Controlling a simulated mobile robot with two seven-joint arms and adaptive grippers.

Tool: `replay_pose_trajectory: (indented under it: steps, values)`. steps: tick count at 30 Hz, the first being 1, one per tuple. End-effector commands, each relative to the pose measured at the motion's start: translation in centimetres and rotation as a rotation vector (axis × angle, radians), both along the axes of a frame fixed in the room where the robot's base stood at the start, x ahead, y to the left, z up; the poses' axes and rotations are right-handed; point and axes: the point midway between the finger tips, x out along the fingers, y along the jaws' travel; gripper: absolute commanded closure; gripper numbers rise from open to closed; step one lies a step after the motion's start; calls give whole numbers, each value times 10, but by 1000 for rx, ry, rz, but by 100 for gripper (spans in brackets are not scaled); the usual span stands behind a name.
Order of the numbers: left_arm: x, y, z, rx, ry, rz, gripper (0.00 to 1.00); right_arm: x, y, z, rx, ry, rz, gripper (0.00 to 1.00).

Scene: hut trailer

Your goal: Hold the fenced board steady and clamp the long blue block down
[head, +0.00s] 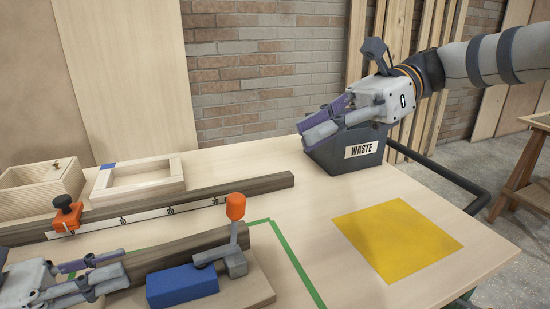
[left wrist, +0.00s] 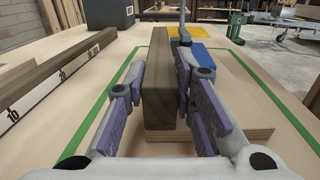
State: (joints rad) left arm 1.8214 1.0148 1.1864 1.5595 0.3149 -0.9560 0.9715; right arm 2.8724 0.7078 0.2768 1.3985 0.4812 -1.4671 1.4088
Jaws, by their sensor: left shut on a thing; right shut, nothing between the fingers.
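The fenced board (head: 262,291) lies on the table at lower centre, a pale base with a dark wooden fence (head: 180,251) along its far side. My left gripper (head: 122,266) is shut on the fence's left end; the left wrist view shows a finger on each side of the fence (left wrist: 158,88). The blue block (head: 182,287) lies on the board in front of the fence, also visible beyond the right finger (left wrist: 214,56). The clamp's orange handle (head: 235,206) stands upright; its bar reaches over the block, contact unclear. My right gripper (head: 313,123) is shut and empty at the waste bin.
The black waste bin (head: 340,158) stands at the back. A yellow square (head: 398,240) marks clear table at right. A long rail with a scale (head: 190,213) and orange-knobbed stop (head: 67,214) runs behind the board. A wooden box (head: 40,190) and frame (head: 137,178) stand behind it.

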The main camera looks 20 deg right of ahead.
Motion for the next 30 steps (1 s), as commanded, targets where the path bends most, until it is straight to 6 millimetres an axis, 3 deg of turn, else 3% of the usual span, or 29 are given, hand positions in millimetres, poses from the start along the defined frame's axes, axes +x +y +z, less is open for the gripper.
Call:
replay_pose_trajectory:
  steps: [13,14,16,17,26,30]
  values:
    - [0,0,0,0,-1,0,100,0,-2,5,0,1,0,100]
    - [0,0,0,0,-1,0,72,0,-2,5,0,1,0,100]
    - [0,0,0,0,-1,0,56,0,-2,5,0,1,0,100]
    - [0,0,0,0,-1,0,53,0,-2,5,0,1,0,100]
    - [0,2,0,0,-1,1,53,0,-2,4,0,1,0,100]
    - [-2,25,0,1,-1,5,53,0,-2,4,0,1,0,100]
